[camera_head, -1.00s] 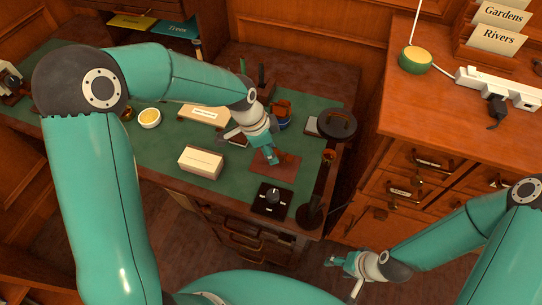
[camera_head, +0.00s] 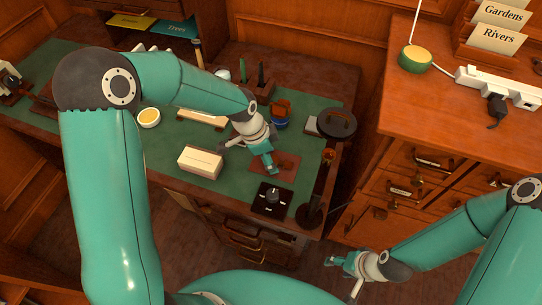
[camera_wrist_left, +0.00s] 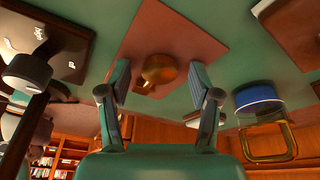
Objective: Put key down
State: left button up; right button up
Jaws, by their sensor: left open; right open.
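The key (camera_wrist_left: 158,70) shows in the left wrist view as a rounded brass-orange piece on a reddish-brown mat (camera_wrist_left: 195,28). Its full shape is hard to make out. The mat lies on the green desk top, near its front in the head view (camera_head: 288,172). My left gripper (camera_head: 267,163) is over this mat, pointing down. In the left wrist view its two fingers (camera_wrist_left: 160,80) stand apart, one on each side of the key, with visible gaps. My right gripper (camera_head: 343,276) is open and empty, low in front of the desk, away from the mat.
A black box with a knob (camera_head: 272,198) stands just in front of the mat. A cream box (camera_head: 200,161) is to the left, a dark stand (camera_head: 310,212) to the right. A blue-based object (camera_head: 280,122) is behind. Drawers (camera_head: 420,175) stand at the right.

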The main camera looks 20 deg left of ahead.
pick_arm(q)
jog(key=shift+r, duration=0.1)
pick_arm(e)
jog(key=shift+r, duration=0.1)
pick_arm(q)
jog(key=v, duration=1.2)
